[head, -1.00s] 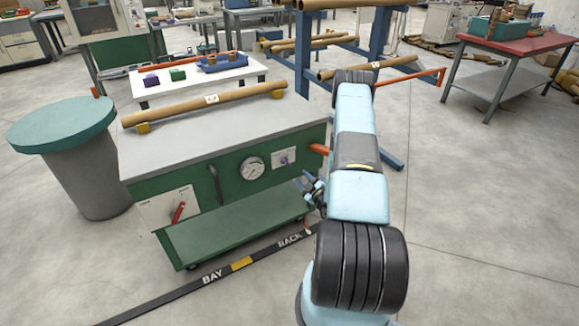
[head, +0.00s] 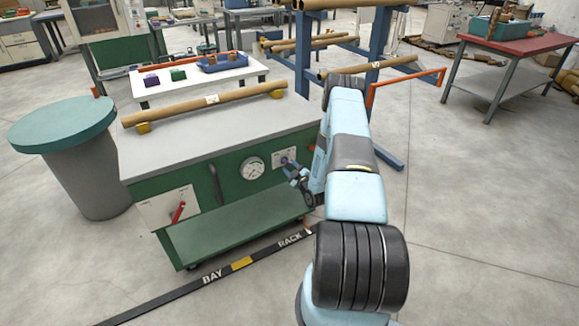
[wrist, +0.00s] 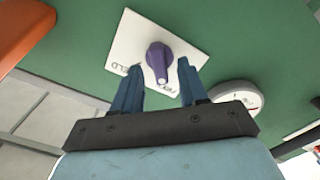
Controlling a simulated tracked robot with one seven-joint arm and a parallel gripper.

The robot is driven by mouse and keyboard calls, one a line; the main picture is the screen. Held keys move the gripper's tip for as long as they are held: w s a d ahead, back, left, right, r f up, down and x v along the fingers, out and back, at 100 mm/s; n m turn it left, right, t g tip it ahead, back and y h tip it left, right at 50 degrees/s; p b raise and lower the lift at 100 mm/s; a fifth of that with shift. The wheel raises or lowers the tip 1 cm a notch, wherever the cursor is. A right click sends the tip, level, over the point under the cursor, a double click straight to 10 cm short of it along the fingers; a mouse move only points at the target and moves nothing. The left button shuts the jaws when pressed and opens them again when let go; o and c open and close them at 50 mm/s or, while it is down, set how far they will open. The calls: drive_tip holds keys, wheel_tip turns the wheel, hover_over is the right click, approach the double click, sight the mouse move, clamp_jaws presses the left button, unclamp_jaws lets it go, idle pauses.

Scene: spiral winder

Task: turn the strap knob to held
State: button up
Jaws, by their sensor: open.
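The strap knob is a purple knob (wrist: 158,58) with a pale pointer line, on a white plate (wrist: 187,38) on the green machine front. In the wrist view the plate shows lettering ending in "ELD" on the left and partly hidden lettering on the right. The pointer runs toward the bottom of that view. My gripper (wrist: 158,80) is open, its two blue fingers on either side of the knob's lower part, with gaps on both sides. In the head view my gripper (head: 290,168) is at the plate and partly covers the knob (head: 284,160).
A round gauge (head: 253,168) sits left of the plate, and a red lever (head: 178,212) farther left. An orange part (wrist: 22,28) is near the plate in the wrist view. The green lower shelf (head: 235,228) juts out below. A cardboard tube (head: 205,103) lies on top.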

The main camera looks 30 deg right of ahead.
drive_tip(key=shift+w, duration=0.95)
drive_tip(key=shift+c, duration=0.4)
drive_tip(key=shift+a, duration=0.1)
clamp_jaws()
drive_tip(key=shift+d, duration=0.25)
drive_tip(key=shift+a, duration=0.15)
